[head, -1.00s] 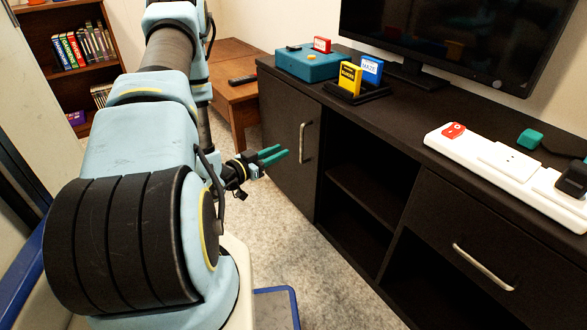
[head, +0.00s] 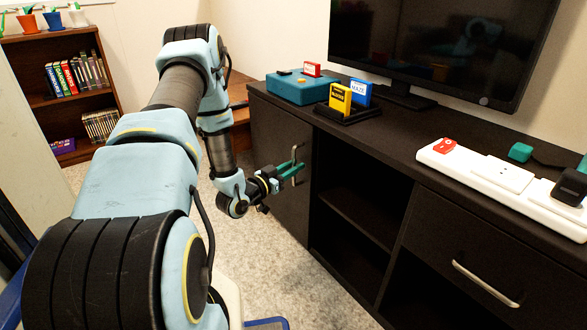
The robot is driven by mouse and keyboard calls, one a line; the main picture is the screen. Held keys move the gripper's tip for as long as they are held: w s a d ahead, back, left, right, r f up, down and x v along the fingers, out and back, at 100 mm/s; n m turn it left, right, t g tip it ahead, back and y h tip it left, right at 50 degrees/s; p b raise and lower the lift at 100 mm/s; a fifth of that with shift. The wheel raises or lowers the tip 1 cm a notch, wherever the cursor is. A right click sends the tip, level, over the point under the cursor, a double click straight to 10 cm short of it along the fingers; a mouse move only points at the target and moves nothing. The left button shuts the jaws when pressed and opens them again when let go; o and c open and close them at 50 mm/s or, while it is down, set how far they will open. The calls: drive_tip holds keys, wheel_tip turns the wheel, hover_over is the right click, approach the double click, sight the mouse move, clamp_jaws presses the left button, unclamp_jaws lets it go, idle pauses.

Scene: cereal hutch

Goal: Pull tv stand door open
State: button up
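The tv stand's left door (head: 284,215) is a dark panel and looks shut. Its upright metal handle (head: 295,153) is partly covered by my gripper in the head view. My gripper (head: 294,168) has green fingers that look parted. The fingertips are at the handle, pointing toward the door. I cannot tell whether the handle lies between the fingers or whether they touch it.
Open shelves (head: 355,215) and a drawer with a handle (head: 485,283) are right of the door. On top stand a teal box (head: 297,90), game cartridges (head: 340,97), a TV (head: 440,45) and a white power strip (head: 490,178). A bookshelf (head: 55,103) is at the back left.

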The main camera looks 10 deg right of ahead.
drive_tip(key=shift+w, duration=0.1)
clamp_jaws()
idle(1.4)
